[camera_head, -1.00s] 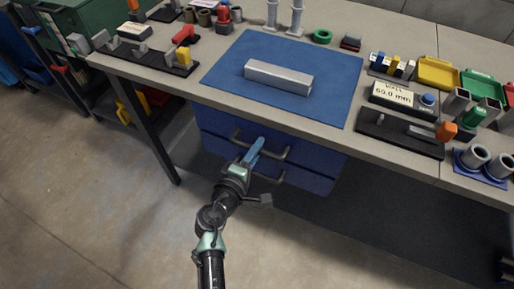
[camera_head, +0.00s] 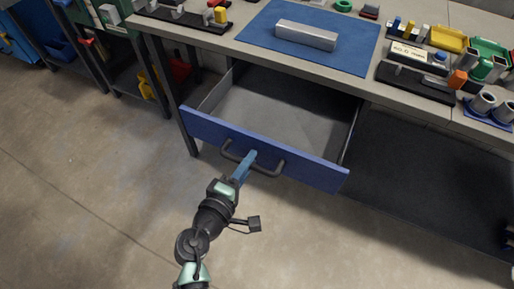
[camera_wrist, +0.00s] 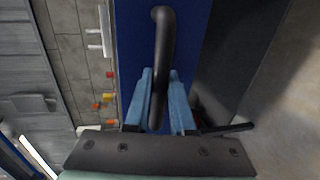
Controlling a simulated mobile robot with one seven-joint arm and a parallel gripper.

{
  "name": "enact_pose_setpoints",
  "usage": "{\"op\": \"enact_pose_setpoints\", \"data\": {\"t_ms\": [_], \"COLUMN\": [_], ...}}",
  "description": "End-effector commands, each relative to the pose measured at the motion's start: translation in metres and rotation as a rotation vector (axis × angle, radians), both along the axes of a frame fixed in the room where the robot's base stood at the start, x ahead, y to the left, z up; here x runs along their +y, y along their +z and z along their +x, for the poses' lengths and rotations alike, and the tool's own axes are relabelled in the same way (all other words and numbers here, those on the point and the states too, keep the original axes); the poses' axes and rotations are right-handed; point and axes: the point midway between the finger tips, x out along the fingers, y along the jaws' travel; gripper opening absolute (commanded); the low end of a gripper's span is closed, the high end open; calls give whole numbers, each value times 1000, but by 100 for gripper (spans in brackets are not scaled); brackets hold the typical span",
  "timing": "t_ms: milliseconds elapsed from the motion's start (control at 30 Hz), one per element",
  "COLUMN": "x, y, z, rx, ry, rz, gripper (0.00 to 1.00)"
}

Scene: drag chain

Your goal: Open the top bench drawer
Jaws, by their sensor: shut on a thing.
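The top bench drawer (camera_head: 262,148) has a blue front and a grey inside. It stands pulled well out from under the bench, and its inside looks empty. Its dark bar handle (camera_head: 266,171) runs across the front. My gripper (camera_head: 249,158) is shut on the handle near its middle. In the wrist view the two blue fingers (camera_wrist: 161,95) lie on either side of the dark handle (camera_wrist: 164,45), in front of the blue drawer front (camera_wrist: 195,35). The lower drawer is hidden behind the open one in the head view.
The bench top (camera_head: 370,83) bears a blue mat (camera_head: 262,28) with a grey metal bar (camera_head: 306,36) on it. Fixtures, cups and bins stand to the right. A black bench leg (camera_head: 167,95) is left of the drawer. The concrete floor in front is clear.

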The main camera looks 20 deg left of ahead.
Motion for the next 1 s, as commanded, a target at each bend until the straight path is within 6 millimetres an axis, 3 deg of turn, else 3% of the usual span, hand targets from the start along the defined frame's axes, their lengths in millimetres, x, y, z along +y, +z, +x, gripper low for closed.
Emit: {"op": "enact_pose_setpoints", "data": {"t_ms": [100,233,700,733,800,900,1000], "x": [1,2,2,2,2,2,2], "y": [-2,-1,0,0,0,0,0], "z": [-21,-33,-40,-40,-40,-40,-40], "rx": [2,1,0,0,0,0,0], "ry": [3,2,2,2,2,2,1], "rz": [1,0,0,0,0,0,0], "gripper": [0,0,0,24,37,52,52]}}
